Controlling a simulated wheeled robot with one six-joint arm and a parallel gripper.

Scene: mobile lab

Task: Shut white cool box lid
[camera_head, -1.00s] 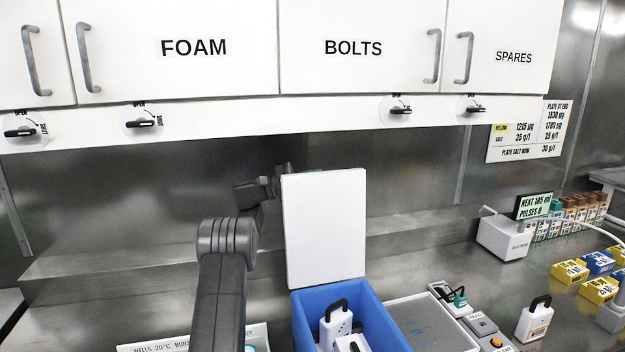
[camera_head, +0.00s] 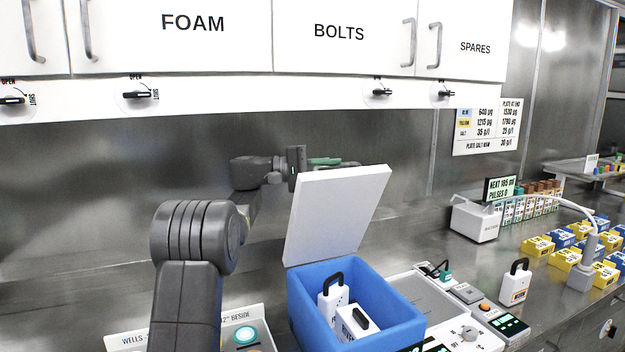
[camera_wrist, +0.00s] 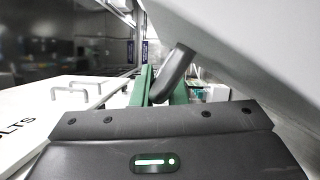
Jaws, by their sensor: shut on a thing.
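The blue cool box (camera_head: 380,308) stands on the bench in the head view. Its white lid (camera_head: 335,215) is hinged up at the back and stands open, tilted forward over the box. In the wrist view, the lid (camera_wrist: 250,40) fills the upper right as a pale slab. A dark grey handle (camera_wrist: 178,70) reaches down from it between the green fingers of my gripper (camera_wrist: 160,88), which are shut on it.
White bottles with dark handles (camera_head: 333,300) stand inside the box, below its rim. A grey-topped panel (camera_head: 425,297) and a white bottle (camera_head: 515,283) are to its right. White cupboards (camera_head: 340,60) hang above.

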